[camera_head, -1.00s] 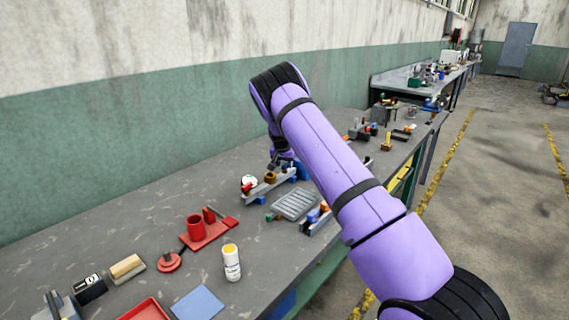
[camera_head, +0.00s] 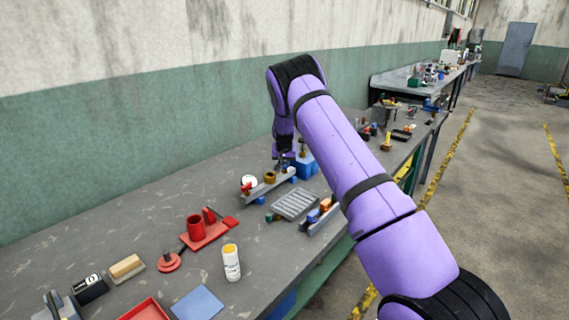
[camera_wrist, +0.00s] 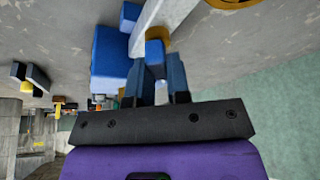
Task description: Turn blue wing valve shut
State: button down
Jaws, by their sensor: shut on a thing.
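The blue wing valve (camera_wrist: 155,52) shows in the wrist view as a small blue piece beside a pale rail, between the tips of my gripper. My gripper (camera_wrist: 160,74) has its dark fingers close together, shut on this piece; the fingers hide part of it. In the head view my gripper (camera_head: 287,162) points down at the far end of the grey rail (camera_head: 262,188). The valve's exact turn angle cannot be told.
A blue block (camera_head: 307,166) stands right beside my gripper. A brass fitting (camera_head: 270,177), a red handle (camera_head: 246,188) and a white round gauge (camera_head: 249,180) sit along the rail. A grey ribbed tray (camera_head: 296,204) lies in front. The bench toward the wall is clear.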

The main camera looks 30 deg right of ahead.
jog(key=n+y, duration=0.1)
jog(key=n, duration=0.1)
jog(key=n+y, duration=0.1)
jog(key=n, duration=0.2)
jog(key=shift+d+n+t, duration=0.2)
jog(key=shift+n+t, duration=0.1)
jog(key=shift+t, duration=0.1)
jog(key=n+y, duration=0.2)
jog(key=n, duration=0.2)
jog(key=shift+n, duration=0.4)
jog(key=c, duration=1.1)
grip_release()
jog(key=v, duration=1)
jog(key=shift+d+r, duration=0.1)
jog(key=shift+r, duration=0.35)
jog(key=shift+r, duration=0.1)
